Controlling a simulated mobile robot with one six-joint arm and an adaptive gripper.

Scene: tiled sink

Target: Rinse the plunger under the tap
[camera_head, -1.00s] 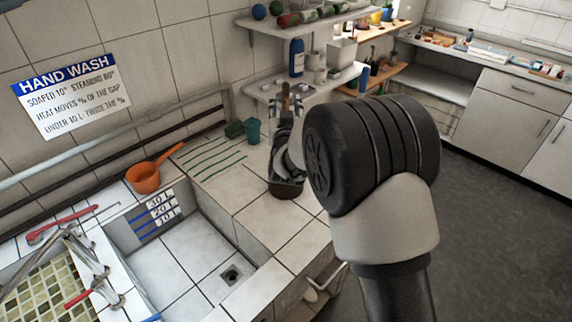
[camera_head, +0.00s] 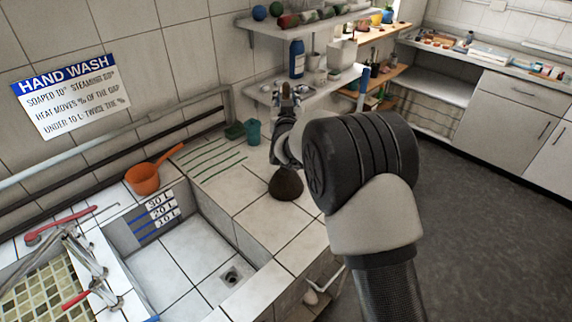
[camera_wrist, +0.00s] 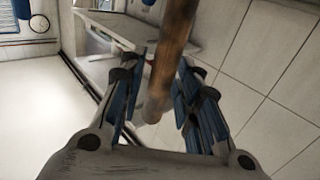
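The plunger stands on the tiled counter right of the sink; its dark cup (camera_head: 286,184) shows below my gripper in the head view. Its wooden handle (camera_wrist: 174,45) runs between my fingers in the wrist view. My gripper (camera_wrist: 157,95) is open around the handle, with gaps visible beside it. In the head view my gripper (camera_head: 286,105) is above the cup and hides most of the handle. The metal tap (camera_head: 88,262) with red levers is at the sink's left side. The tiled sink basin (camera_head: 180,262) has a drain and looks empty.
An orange pan (camera_head: 143,180) rests on the sink's back rim. Wall shelves (camera_head: 318,92) with bottles are close behind my gripper. Open floor (camera_head: 480,220) lies to the right.

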